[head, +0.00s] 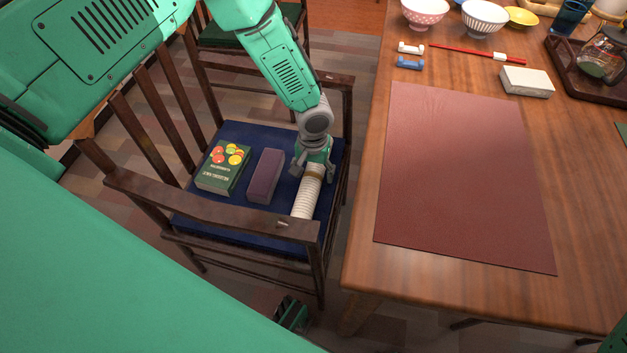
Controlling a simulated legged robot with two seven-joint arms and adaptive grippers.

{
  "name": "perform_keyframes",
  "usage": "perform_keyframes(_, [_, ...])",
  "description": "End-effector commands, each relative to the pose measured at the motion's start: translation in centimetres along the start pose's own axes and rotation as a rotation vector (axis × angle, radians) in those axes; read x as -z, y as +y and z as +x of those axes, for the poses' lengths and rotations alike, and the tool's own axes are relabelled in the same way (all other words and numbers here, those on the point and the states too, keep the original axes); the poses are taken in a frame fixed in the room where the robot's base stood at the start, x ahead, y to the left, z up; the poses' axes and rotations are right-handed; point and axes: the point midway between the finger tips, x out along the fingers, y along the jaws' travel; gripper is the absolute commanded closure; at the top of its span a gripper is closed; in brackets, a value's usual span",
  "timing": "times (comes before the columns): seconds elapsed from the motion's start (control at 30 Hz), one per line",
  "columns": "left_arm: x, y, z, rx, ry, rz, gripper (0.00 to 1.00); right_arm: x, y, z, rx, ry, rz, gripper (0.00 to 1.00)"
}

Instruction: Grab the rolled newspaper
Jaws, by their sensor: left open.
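The rolled newspaper (305,201) is a pale, ridged roll with a brown band near its far end. It lies on the blue seat cushion (231,133) of a wooden armchair, along the seat's right side. My left gripper (314,172) is right over the roll's far end, its fingers open and spread to either side of it. Whether the fingers touch the roll I cannot tell. My right gripper does not show clearly enough to identify.
The chair's armrests (215,209) flank the seat. A wooden table (455,281) with a reddish mat (457,180) stands at right, with bowls and a tray at its back.

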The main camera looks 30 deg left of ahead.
Motion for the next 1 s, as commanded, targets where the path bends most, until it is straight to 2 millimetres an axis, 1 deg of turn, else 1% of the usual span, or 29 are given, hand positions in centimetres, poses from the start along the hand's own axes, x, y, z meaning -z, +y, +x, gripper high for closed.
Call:
perform_keyframes(0.03, [-0.1, 0.1, 1.1, -0.001, -0.001, 0.000, 0.34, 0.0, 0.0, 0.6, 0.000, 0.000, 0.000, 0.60])
perform_keyframes(0.1, [-0.1, 0.1, 1.6, 0.000, 0.000, -0.001, 0.34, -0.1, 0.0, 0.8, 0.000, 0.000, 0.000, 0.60])
perform_keyframes(0.2, [-0.1, 0.1, 1.9, 0.000, 0.000, -0.001, 0.34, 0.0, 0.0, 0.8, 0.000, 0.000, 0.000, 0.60])
perform_keyframes(0.37, [-0.1, 0.1, 1.7, 0.001, 0.001, 0.000, 0.34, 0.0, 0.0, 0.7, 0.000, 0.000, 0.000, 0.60])
perform_keyframes(0.4, [-0.1, 0.1, 1.7, 0.001, 0.001, 0.000, 0.38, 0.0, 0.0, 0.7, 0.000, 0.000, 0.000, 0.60])
perform_keyframes(0.47, [-0.1, 0.1, 1.8, 0.001, 0.001, 0.000, 0.59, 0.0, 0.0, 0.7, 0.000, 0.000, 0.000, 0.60])
perform_keyframes(0.5, [-0.1, 0.1, 1.8, 0.001, 0.001, 0.000, 0.73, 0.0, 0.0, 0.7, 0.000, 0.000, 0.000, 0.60])
perform_keyframes(0.57, [-0.1, 0.1, 1.8, 0.001, 0.001, 0.000, 0.94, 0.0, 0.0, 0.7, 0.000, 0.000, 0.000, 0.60])
perform_keyframes(0.87, [0.0, 0.1, 1.6, 0.001, 0.001, 0.000, 0.94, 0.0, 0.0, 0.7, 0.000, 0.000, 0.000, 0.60])
perform_keyframes(0.97, [0.1, 0.1, 0.6, 0.000, 0.003, 0.001, 0.94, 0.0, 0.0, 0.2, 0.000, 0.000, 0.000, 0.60])
perform_keyframes(1.0, [0.1, 0.1, -0.1, 0.000, 0.004, 0.002, 0.94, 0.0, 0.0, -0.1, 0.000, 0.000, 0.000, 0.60])
